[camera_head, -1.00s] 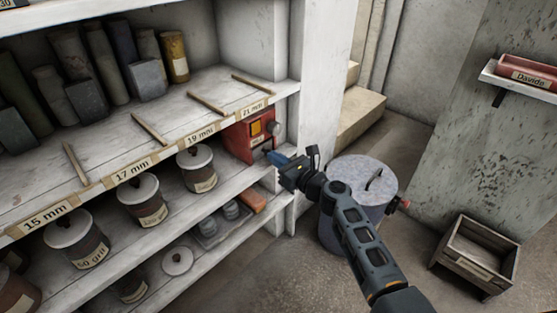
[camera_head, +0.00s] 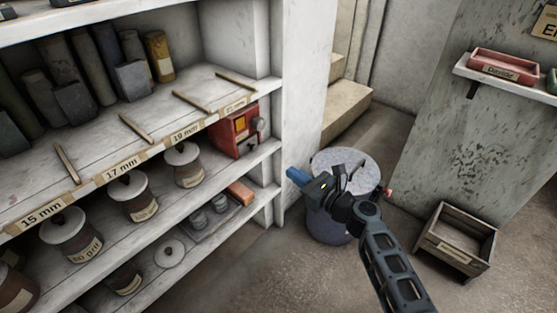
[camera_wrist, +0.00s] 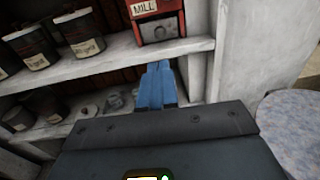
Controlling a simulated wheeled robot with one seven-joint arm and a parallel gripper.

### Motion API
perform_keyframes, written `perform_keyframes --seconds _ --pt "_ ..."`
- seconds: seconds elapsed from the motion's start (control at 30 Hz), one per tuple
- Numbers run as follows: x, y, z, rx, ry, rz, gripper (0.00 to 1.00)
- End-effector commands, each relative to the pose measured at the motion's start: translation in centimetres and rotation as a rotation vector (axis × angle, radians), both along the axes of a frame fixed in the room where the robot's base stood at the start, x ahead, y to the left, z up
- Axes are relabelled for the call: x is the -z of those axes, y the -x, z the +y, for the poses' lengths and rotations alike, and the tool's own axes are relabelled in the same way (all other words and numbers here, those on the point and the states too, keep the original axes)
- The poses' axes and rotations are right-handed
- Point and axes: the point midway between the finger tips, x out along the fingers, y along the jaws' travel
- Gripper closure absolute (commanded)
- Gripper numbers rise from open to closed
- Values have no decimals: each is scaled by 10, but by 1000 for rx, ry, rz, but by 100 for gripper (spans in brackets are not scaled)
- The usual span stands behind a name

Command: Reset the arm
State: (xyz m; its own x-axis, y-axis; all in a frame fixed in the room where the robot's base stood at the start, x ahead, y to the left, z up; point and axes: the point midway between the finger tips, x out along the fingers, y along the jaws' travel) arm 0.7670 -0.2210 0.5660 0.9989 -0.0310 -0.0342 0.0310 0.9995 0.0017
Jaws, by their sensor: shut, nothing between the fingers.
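My gripper (camera_head: 297,176) is in front of the right end of the shelf unit, over the floor and at the left side of the grey lidded drum. Its blue fingers are together and hold nothing. In the wrist view the shut fingers (camera_wrist: 156,84) point towards the shelf, just below the red box marked MILL (camera_wrist: 157,20). In the head view this red mill (camera_head: 239,131) stands on the middle shelf, apart from my gripper.
Labelled pots with white lids (camera_head: 133,197) stand on the shelf at left. The grey drum (camera_head: 345,165) stands close behind my gripper. A wooden crate (camera_head: 456,240) is on the floor at right. A wall shelf (camera_head: 508,80) bears a red tray. Floor in front of the shelves is clear.

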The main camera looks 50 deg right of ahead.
Motion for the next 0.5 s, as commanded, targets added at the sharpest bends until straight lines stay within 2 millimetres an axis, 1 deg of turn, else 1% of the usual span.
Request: perform_keyframes --seconds 0.27,0.33,0.43,0.5 --pt "0 3 0 1 1 0 100" --pt "3 6 4 -2 17 11 100" --pt "16 18 20 -9 106 62 100" --pt "30 35 40 -23 227 124 100"
